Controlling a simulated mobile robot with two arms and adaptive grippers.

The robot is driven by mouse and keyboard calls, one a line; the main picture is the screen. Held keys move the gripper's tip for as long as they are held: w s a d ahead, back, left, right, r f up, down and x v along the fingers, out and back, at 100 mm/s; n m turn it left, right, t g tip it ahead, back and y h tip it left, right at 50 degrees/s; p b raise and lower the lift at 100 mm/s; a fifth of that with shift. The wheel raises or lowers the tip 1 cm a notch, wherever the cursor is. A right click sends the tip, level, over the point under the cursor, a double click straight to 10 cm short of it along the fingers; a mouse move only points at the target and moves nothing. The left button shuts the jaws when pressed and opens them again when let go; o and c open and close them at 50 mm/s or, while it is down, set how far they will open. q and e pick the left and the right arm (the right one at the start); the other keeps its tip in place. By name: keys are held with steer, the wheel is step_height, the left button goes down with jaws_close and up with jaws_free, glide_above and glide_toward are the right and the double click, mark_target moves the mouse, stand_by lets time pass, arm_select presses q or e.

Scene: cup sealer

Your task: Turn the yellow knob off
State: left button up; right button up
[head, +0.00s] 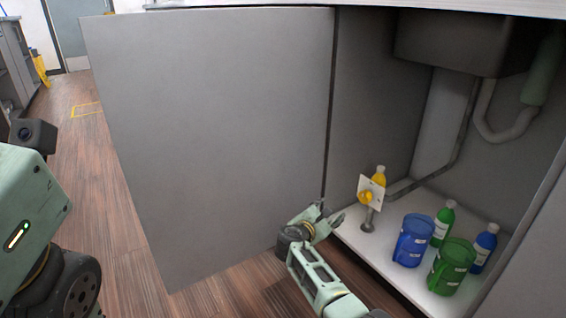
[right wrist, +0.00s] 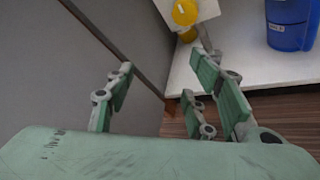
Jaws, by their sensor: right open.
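The yellow knob (head: 366,197) sits on a small white plate (head: 377,186) on a short metal stand inside the open cabinet, near its left side. In the right wrist view the knob (right wrist: 185,12) shows at the top, ahead of the fingers, with part of the plate behind it. My right gripper (head: 329,212) is at the cabinet's front edge, left of and a little below the knob. It is open and empty, apart from the knob; its spread fingers (right wrist: 160,88) show in the right wrist view. My left gripper is not in view.
A blue jug (head: 411,241), a green jug (head: 450,268) and several bottles stand on the white cabinet floor (head: 389,271) to the right. The grey open door (head: 215,140) stands close left of my right gripper. A sink basin and pipes (head: 497,128) hang above.

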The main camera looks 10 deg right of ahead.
steer(key=w+a+r+m+t+y, duration=0.1)
steer(key=a+r+m+t+y, duration=0.1)
steer(key=a+r, duration=0.5)
steer(key=w+a+r+m+t+y, duration=0.1)
steer(key=a+r+t+y, duration=0.4)
steer(key=r, duration=0.7)
steer(key=shift+w+a+r+m+y, duration=0.15)
steer(key=shift+w+a+m+y, duration=0.25)
steer(key=shift+a+y, duration=0.5)
steer(key=shift+s+t, duration=0.1)
steer(key=shift+t, duration=0.2)
